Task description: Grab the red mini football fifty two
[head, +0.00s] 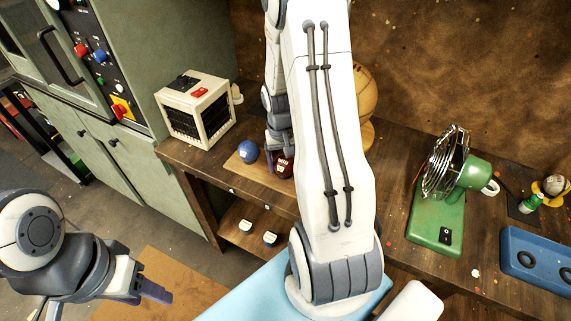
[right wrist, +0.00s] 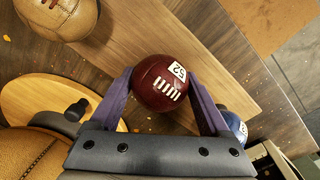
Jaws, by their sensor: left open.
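The dark red mini football (right wrist: 160,83) has white laces and a white label with 52 on it. It lies on a wooden board (right wrist: 205,60); in the head view the ball (head: 285,167) is partly hidden by my right arm. My right gripper (right wrist: 161,73) is over the ball, with one purple finger on each side. The fingertips are at or very near its sides; whether they press on it is not clear. My left gripper (head: 150,291) is open and empty at the lower left, off the workbench.
A blue ball (head: 248,151) is just beside my right gripper. A tan ball (right wrist: 62,14) and a larger brown ball (right wrist: 30,155) are close by. A cream box (head: 196,108), a green fan (head: 460,175) and a blue holder (head: 541,262) stand on the workbench.

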